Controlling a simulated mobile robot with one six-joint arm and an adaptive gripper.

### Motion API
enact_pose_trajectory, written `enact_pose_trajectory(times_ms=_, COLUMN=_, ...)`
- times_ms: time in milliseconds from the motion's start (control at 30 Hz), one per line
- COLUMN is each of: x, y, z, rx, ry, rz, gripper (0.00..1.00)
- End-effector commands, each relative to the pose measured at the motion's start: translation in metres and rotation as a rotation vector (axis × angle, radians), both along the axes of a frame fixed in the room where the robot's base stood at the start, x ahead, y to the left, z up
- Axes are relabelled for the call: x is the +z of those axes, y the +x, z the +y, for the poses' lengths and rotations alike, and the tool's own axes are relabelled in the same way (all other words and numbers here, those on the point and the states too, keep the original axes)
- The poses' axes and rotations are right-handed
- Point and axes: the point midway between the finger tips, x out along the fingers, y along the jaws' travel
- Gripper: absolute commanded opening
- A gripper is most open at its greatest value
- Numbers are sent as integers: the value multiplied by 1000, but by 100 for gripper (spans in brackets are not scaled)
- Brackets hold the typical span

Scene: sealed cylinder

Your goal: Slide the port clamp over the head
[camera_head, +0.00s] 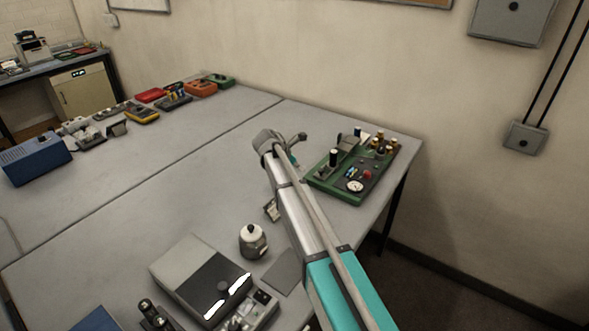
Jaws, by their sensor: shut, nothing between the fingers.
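My arm reaches up from the lower right, over the grey table. At its far end a small dark part of my gripper (298,139) shows beside the wrist, left of the green board. The fingers are small and partly hidden by the arm; the gripper is shut and empty. A green board (320,178) at the table's right carries small bottles, a dark upright cylinder (333,158), a white dial (355,186) and a red knob (367,174). I cannot tell which part is the port clamp or which is the head.
A dark jar with a white top (253,241) stands left of my arm. A grey and black device (205,280) is at the front. A blue box (36,158) and several tools lie at the left and back. The middle of the table (170,190) is clear.

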Motion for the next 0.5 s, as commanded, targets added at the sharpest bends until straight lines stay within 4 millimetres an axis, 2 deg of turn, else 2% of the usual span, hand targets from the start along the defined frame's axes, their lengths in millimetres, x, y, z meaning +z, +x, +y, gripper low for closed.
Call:
enact_pose_trajectory(times_ms=33, x=-8, y=2, z=-4, rx=-1, ry=0, rz=0, gripper=0)
enact_pose_trajectory(times_ms=300, x=-29, y=10, z=-19, rx=-1, ry=0, rz=1, gripper=0)
enact_pose_trajectory(times_ms=500, x=-33, y=21, z=-39, rx=-1, ry=0, rz=0, gripper=0)
